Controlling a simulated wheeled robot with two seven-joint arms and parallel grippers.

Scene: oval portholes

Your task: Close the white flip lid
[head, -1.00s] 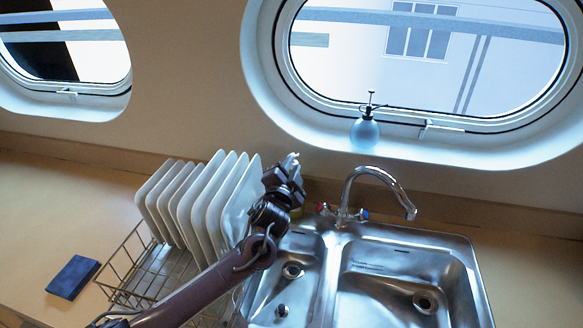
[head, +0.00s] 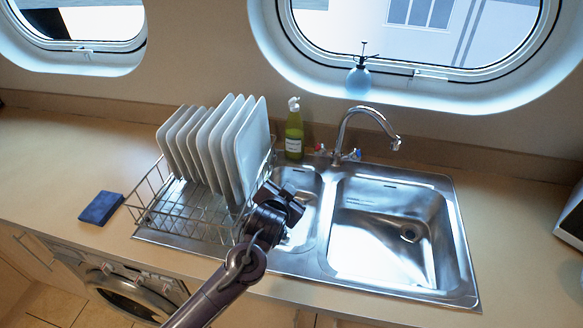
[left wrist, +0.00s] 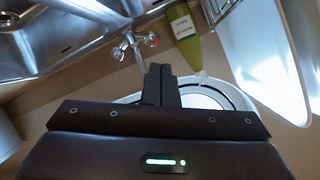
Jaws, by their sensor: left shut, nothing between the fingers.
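A green bottle (head: 294,134) with a pale label stands upright behind the small sink basin, beside the tap. Its white top (head: 294,104), where the flip lid is, shows a small piece sticking up; it is too small to tell the lid's exact angle. In the left wrist view the bottle (left wrist: 183,30) appears upside down, with its white top (left wrist: 201,77) just right of the fingers. My left gripper (head: 284,196) is shut and empty, over the rack's right edge and small basin, nearer me than the bottle and apart from it. My right gripper is not in view.
A wire rack (head: 190,216) with several white plates (head: 243,148) stands left of the bottle. The tap (head: 365,112) rises on its right. A blue spray bottle (head: 358,79) is on the porthole sill. A blue sponge (head: 101,208) lies on the left counter.

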